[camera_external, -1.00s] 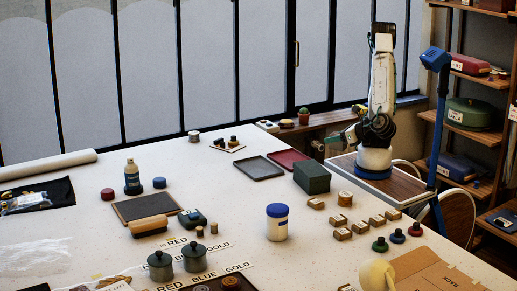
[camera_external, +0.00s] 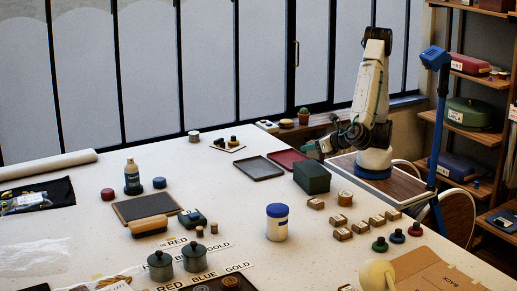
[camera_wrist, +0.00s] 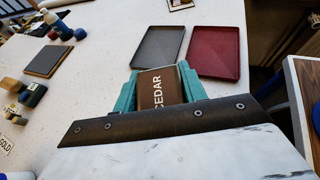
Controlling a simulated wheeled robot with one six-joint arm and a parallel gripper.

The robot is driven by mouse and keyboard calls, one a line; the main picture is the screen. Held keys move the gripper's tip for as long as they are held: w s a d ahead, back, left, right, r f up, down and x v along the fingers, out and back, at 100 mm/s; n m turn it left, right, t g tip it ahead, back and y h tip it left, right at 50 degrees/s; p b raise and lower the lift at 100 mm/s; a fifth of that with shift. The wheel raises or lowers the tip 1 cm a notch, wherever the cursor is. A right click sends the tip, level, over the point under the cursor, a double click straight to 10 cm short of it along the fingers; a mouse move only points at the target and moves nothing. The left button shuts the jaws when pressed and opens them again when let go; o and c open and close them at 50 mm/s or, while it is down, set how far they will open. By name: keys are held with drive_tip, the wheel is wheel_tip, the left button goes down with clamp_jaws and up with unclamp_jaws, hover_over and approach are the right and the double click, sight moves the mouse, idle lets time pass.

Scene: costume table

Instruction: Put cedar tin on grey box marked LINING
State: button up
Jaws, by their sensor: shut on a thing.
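My gripper (camera_wrist: 158,80) is shut on the cedar tin (camera_wrist: 157,92), a brown block with white CEDAR lettering, held between teal fingers in the wrist view. In the external view my gripper (camera_external: 313,150) is low at the far right side of the table, behind a dark green box (camera_external: 311,178). The tin cannot be made out there. I cannot read LINING on anything. A grey tray (camera_external: 260,168) lies left of my gripper; it also shows beyond the tin in the wrist view (camera_wrist: 158,45).
A dark red tray (camera_external: 287,159) lies beside the grey tray. Several small tan boxes (camera_external: 316,203) and a blue-lidded white jar (camera_external: 277,222) stand nearer. Labelled boxes sit on the shelves (camera_external: 470,120) at right.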

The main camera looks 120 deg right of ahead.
sight(308, 156)
drive_tip(key=shift+w, duration=0.3)
drive_tip(key=f, duration=0.1)
drive_tip(key=w+f, duration=0.1)
drive_tip(key=f, duration=0.1)
drive_tip(key=shift+f, duration=0.3)
drive_tip(key=shift+f, duration=0.15)
drive_tip(key=o, duration=1)
